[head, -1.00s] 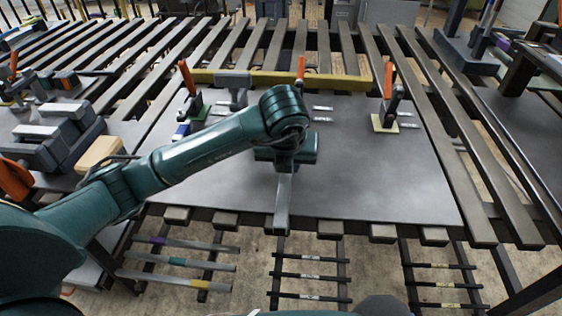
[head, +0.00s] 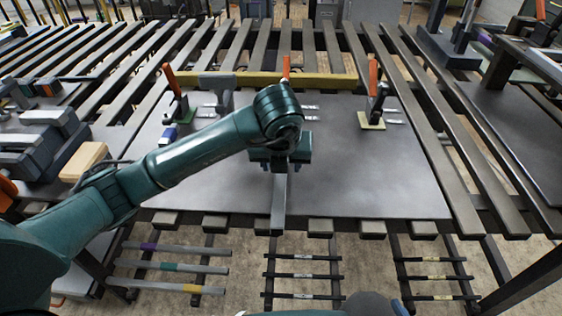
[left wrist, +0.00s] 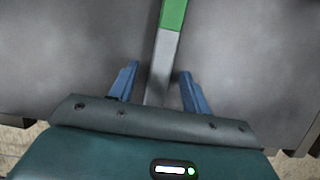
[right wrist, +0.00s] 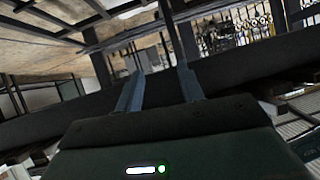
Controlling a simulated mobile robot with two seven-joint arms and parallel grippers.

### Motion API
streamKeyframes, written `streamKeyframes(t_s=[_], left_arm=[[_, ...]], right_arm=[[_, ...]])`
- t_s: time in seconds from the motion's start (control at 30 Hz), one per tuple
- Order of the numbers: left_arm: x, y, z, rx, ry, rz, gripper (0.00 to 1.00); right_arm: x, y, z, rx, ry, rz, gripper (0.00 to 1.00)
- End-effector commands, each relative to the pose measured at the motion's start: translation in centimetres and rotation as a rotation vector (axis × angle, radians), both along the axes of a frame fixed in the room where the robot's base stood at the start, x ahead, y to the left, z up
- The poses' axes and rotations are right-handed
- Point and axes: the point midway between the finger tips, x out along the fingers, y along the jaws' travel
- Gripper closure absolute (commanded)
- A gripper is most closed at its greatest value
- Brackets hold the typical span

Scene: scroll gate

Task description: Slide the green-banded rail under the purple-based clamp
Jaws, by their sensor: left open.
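In the head view, a grey rail (head: 278,205) lies on the plate under my left gripper, its near end at the front edge. Its green band (left wrist: 172,14) shows in the left wrist view. My left gripper (left wrist: 158,85) is open, its blue fingers on either side of the rail. Orange-handled clamps stand at the back: a left clamp (head: 175,92), a middle clamp (head: 285,66) mostly hidden by my arm, and a right clamp (head: 376,95) with a yellowish base. I see no clearly purple base. My right gripper (right wrist: 160,75) is open and empty, away from the plate.
A yellow beam (head: 250,78) runs behind the clamps. A rack (head: 180,248) below the front edge holds bars with purple, green and yellow bands. Grey blocks (head: 45,140) and a tan block (head: 84,161) sit left. The plate (head: 380,185) is clear on the right.

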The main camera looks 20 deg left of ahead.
Motion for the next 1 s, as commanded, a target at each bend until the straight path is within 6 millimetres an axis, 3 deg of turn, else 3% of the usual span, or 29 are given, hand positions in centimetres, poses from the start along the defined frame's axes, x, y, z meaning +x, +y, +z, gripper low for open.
streamKeyframes(t_s=[0.27, 0.47, 0.7, 1.0], left_arm=[[0.0, 0.0, 0.0, 0.001, 0.0, 0.0, 0.52], [-1.2, -0.4, 3.4, -0.001, -0.006, -0.003, 0.52], [-3.3, -0.8, 9.0, 0.003, -0.008, -0.003, 0.52], [-4.8, -1.1, 12.0, 0.001, -0.002, -0.001, 0.52]], right_arm=[[0.0, 0.1, 0.1, 0.017, 0.004, -0.003, 0.62], [0.2, 0.1, 0.9, 0.03, -0.009, -0.006, 0.62], [0.1, 0.0, 2.0, 0.006, -0.006, -0.003, 0.62], [-0.2, -0.1, 1.8, -0.022, 0.007, 0.004, 0.62]])
